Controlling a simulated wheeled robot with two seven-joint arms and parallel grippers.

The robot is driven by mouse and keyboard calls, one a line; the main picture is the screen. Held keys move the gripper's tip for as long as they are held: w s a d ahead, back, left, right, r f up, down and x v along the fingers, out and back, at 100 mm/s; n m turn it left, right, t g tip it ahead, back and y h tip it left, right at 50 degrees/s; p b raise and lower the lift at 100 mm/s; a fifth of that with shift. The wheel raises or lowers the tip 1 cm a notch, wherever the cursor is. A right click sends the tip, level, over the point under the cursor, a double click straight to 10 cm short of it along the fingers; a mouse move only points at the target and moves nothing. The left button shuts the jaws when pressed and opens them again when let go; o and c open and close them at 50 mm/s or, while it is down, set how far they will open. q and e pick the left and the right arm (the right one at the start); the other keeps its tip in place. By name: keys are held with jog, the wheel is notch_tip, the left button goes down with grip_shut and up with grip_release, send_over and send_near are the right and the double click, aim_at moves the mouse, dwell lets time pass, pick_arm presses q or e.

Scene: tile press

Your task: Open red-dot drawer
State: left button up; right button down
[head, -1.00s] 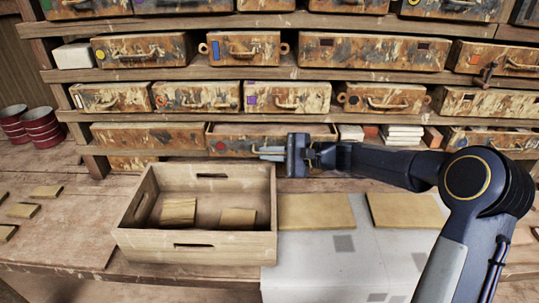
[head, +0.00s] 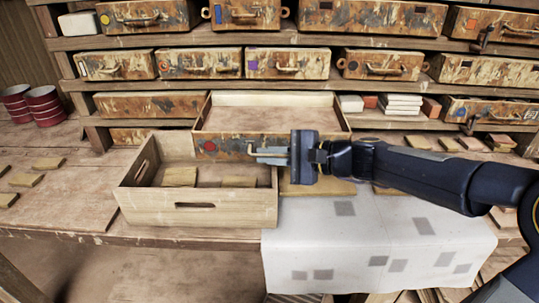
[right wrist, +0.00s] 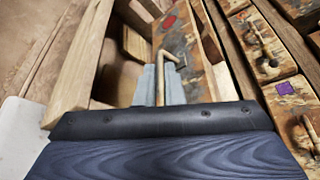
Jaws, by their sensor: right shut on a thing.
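The red-dot drawer (head: 230,146) is pulled out of the lower shelf row, and its empty inside shows from above in the head view. Its rusty, paint-worn front with the red dot also shows in the right wrist view (right wrist: 178,35). My right gripper (head: 262,154) is shut on the drawer's bar handle; the handle (right wrist: 160,72) stands between the two grey fingers in the right wrist view. The drawer front overhangs the back of the wooden crate in the head view. My left gripper is not in view.
A wooden crate (head: 140,205) with two tan tiles stands before the drawer. A white sheet with grey squares (head: 420,225) lies at right. Red tins (head: 44,106) and loose tiles (head: 48,164) are at left. Other closed drawers (head: 287,64) fill the shelves above.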

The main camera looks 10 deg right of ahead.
jog(key=shift+s+a+f, duration=0.15)
jog(key=shift+f, duration=0.05)
jog(key=c, duration=1.8)
grip_release()
jog(key=shift+r, duration=0.1)
jog(key=shift+s+d+r, duration=0.1)
jog(key=shift+d, duration=0.25)
jog(key=v, duration=0.7)
jog(key=shift+s, duration=0.1)
